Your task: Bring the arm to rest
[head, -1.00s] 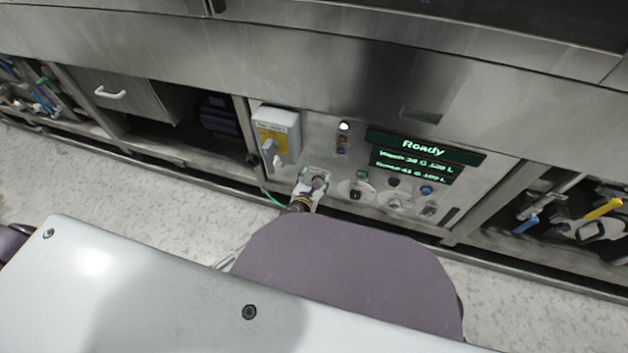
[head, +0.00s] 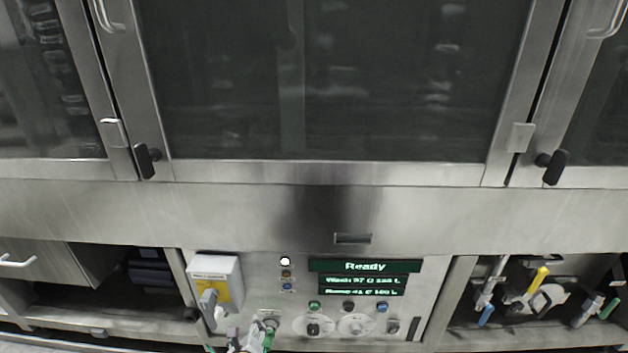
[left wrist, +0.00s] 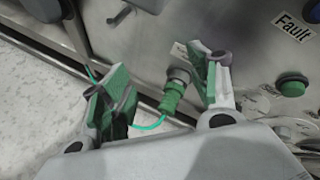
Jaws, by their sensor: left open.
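My left gripper (head: 252,340) shows at the bottom edge of the head view, in front of the lower control panel (head: 442,277). In the left wrist view its two green-padded fingers (left wrist: 160,92) are spread apart and hold nothing. A green plug (left wrist: 172,98) with a thin green cable shows between and beyond the fingers. It sits at a grey round socket (left wrist: 180,75) on the panel. The green plug also shows beside the gripper in the head view (head: 268,339). My right gripper is in neither view.
A white switch box (head: 228,270) with a grey lever stands out left of the display (head: 365,266), which reads "Ready". Large glass doors (head: 330,80) with black latches are above. Open bays with valves (head: 540,290) and a dark motor-like unit (head: 150,268) flank the panel.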

